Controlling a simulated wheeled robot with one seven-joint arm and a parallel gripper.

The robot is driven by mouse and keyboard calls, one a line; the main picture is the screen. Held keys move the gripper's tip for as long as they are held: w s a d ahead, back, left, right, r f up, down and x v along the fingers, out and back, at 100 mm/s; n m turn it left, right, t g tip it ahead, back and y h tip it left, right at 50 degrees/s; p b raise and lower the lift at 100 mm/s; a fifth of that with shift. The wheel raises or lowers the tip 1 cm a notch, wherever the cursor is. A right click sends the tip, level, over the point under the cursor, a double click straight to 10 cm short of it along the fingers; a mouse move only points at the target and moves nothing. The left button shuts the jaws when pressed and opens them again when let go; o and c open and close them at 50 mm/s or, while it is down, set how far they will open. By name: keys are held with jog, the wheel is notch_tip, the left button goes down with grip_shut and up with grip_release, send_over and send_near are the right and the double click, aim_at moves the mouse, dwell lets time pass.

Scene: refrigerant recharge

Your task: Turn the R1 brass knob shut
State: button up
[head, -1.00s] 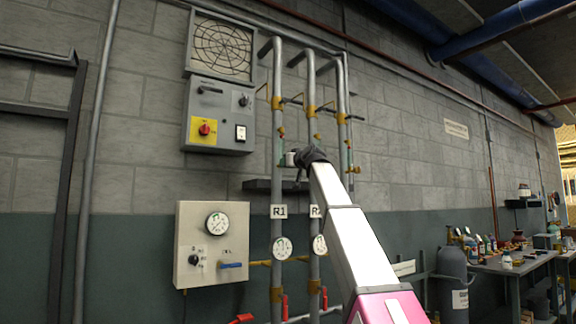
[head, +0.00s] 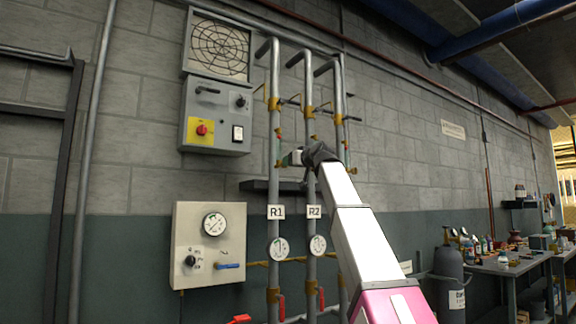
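The R1 pipe carries the R1 label (head: 275,212) and stands left of the R2 pipe. A small brass fitting (head: 278,133) shows high on the R1 pipe. The R1 brass knob itself cannot be told apart; it may be hidden at my fingertips. My gripper (head: 286,159) reaches in from the right, across the R2 pipe, with its tips beside the R1 pipe at a small green part. The fingers are too small and overlapped to tell whether they are open or touch anything.
The R2 label (head: 314,212) and round gauges (head: 278,249) sit below. A grey control box (head: 217,117) and a gauge panel (head: 208,246) are on the wall at left. A dark shelf (head: 262,186) lies behind the pipes. A cylinder (head: 449,272) and workbench stand right.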

jog(key=v, duration=0.4)
jog(key=shift+s+d, duration=0.1)
jog(key=shift+s, duration=0.1)
jog(key=shift+f, duration=0.1)
